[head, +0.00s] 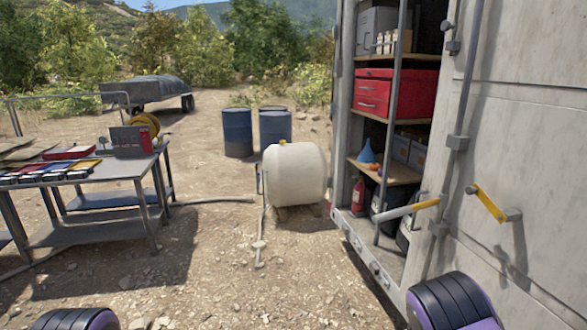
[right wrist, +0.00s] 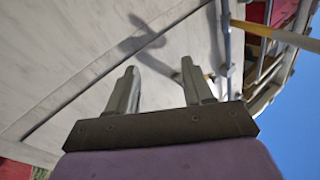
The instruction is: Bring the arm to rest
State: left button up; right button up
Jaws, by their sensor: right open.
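My right gripper (right wrist: 160,82) shows in the right wrist view with its two grey fingers spread apart and nothing between them. Beyond the fingers is the pale door panel (right wrist: 75,62), with a shadow on it; I cannot tell the exact distance. In the head view a purple and black part of my right arm (head: 452,302) shows at the bottom right, below the door. A similar part of my left arm (head: 77,320) shows at the bottom left edge. Neither gripper shows in the head view, and my left gripper is out of sight.
The open cabinet (head: 345,130) holds a red toolbox (head: 372,95) and a fire extinguisher (head: 359,196). The door at right carries yellow handles (head: 488,203). A white tank (head: 296,174), blue barrels (head: 237,133) and a workbench (head: 95,197) stand farther out. Gravel ground ahead is mostly open.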

jog(key=s+a+f+n+g+y+b, duration=0.2)
jog(key=s+a+f+y, duration=0.2)
jog(key=s+f, duration=0.45)
jog(key=s+a+f+n+g+y+b, duration=0.25)
jog(key=s+f, duration=0.35)
jog(key=f, duration=0.5)
jog(key=s+a+f+g+y+b, duration=0.1)
jog(key=s+a+f, duration=0.2)
jog(key=s, duration=0.3)
jog(key=s+a+f+n+g+y+b, duration=0.1)
jog(key=s+a+f+g+y+b, duration=0.1)
jog(key=s+a+f, duration=0.1)
jog(key=s+a+f+g+y+b, duration=0.1)
jog(key=s+a+f+y+b, duration=0.1)
jog(key=s, duration=0.6)
jog(key=a+f, duration=0.1)
jog(key=a, duration=0.1)
jog(key=shift+s+a+f, duration=0.2)
jog(key=shift+s+a, duration=0.1)
